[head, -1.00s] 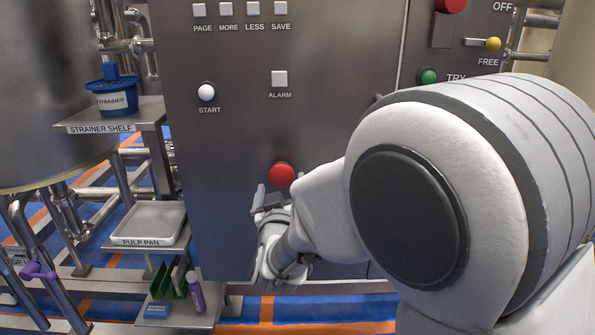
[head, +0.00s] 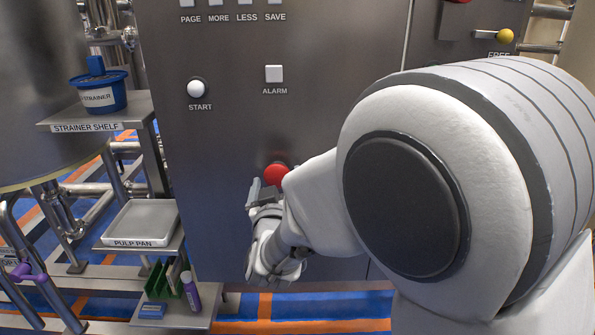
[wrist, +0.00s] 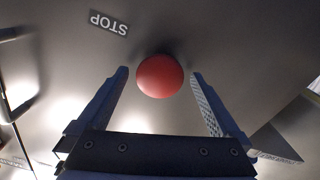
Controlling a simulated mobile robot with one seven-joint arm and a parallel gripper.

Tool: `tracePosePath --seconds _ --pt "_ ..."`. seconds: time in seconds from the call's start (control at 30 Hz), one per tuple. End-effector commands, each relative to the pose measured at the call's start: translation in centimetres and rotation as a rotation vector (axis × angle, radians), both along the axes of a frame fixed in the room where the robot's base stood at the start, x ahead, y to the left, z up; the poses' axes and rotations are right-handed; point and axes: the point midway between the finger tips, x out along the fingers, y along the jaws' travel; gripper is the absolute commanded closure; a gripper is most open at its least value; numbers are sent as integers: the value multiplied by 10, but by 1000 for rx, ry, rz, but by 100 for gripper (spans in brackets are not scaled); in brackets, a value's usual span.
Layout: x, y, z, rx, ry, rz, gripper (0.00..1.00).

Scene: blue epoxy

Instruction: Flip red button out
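The red button (head: 275,174) is a round knob on the grey metal panel, low and right of the START button. In the wrist view the red button (wrist: 160,76) sits just beyond and between the fingertips, with an upside-down STOP label (wrist: 108,23) beside it. My gripper (wrist: 160,75) is open, one finger on each side of the button, with a gap to each finger visible. In the head view my gripper (head: 262,186) is close to the button, and my arm hides part of the panel right of it. Contact with the button cannot be told.
The panel (head: 230,130) also carries a white START button (head: 197,88), a square ALARM button (head: 274,74) and a yellow-tipped lever (head: 505,36). At left are the strainer shelf (head: 140,112), a blue strainer tub (head: 97,97) and the pulp pan (head: 140,222).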

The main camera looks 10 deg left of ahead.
Motion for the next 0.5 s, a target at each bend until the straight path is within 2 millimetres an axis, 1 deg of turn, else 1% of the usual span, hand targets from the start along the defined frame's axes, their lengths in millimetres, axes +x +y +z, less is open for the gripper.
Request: tracePosePath --seconds 0.03,0.07,0.2,0.27,0.3,0.47,0.5 --pt "0 0 0 0 0 0 7" --pt "0 0 0 0 0 0 13" --pt "0 0 0 0 0 0 38" --pt "0 0 0 0 0 0 49" --pt "0 0 0 0 0 0 56" --pt "0 0 0 0 0 0 85" --pt "0 0 0 0 0 0 92"
